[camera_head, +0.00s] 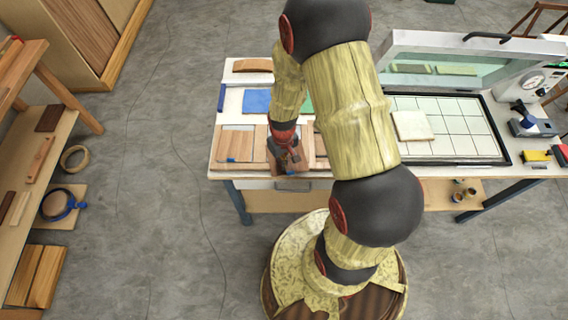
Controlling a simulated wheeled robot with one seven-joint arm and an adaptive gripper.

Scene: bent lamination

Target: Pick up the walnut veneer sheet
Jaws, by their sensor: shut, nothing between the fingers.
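My gripper (290,160) is small in the view and points down over the front left part of the worktable. It is shut, with nothing seen in it. The darker piece may be the walnut veneer sheet, but I cannot tell for sure. I cannot tell whether the fingers touch a sheet. My arm hides the middle of the table and part of the sheets.
A blue sheet (257,101) lies behind the wood sheets, with a curved wood piece (252,65) farther back. A gridded press bed (455,140) with a raised clear lid (430,68) stands right, carrying a pale square board (412,125). A shelf unit (50,150) stands far left. The floor between is clear.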

